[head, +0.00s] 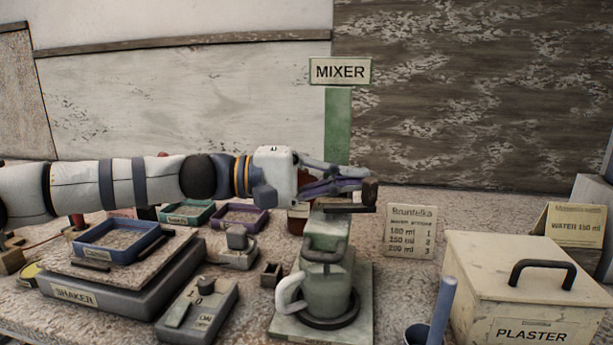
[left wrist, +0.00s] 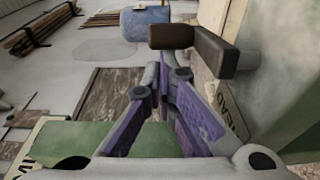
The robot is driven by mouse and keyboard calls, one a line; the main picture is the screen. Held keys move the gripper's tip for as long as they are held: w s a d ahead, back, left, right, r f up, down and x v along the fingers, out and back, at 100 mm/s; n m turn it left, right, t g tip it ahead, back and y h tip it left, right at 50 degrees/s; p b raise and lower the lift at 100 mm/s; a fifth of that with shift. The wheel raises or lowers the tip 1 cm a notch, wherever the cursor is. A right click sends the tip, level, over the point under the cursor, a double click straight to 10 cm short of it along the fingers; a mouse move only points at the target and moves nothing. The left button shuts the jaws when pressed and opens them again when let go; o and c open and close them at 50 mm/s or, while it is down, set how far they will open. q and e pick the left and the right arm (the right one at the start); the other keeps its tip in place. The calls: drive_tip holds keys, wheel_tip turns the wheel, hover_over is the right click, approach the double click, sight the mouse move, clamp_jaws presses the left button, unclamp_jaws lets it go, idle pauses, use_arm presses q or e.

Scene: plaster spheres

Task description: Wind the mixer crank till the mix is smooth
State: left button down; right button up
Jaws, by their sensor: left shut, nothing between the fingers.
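The mixer has a green post (head: 338,125) and a green-grey head (head: 330,225) over a pale green jug (head: 326,292) on a base plate. My left gripper (head: 366,175) reaches in from the left above the mixer head. Its fingers are shut and empty, close beside the crank grip; I cannot tell whether they touch it. In the left wrist view the fingertips (left wrist: 164,72) meet just below the grip. The mix inside the jug is hidden.
A shaker (head: 75,293) with a blue-rimmed tray (head: 118,240) stands at the left. A switch box (head: 197,310) is left of the mixer. A plaster box (head: 540,270) with a black handle stands at the right, and a blue scoop handle (head: 442,305) rises beside it.

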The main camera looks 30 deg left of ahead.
idle(0.9)
use_arm(q)
drive_tip(key=v, duration=1.2)
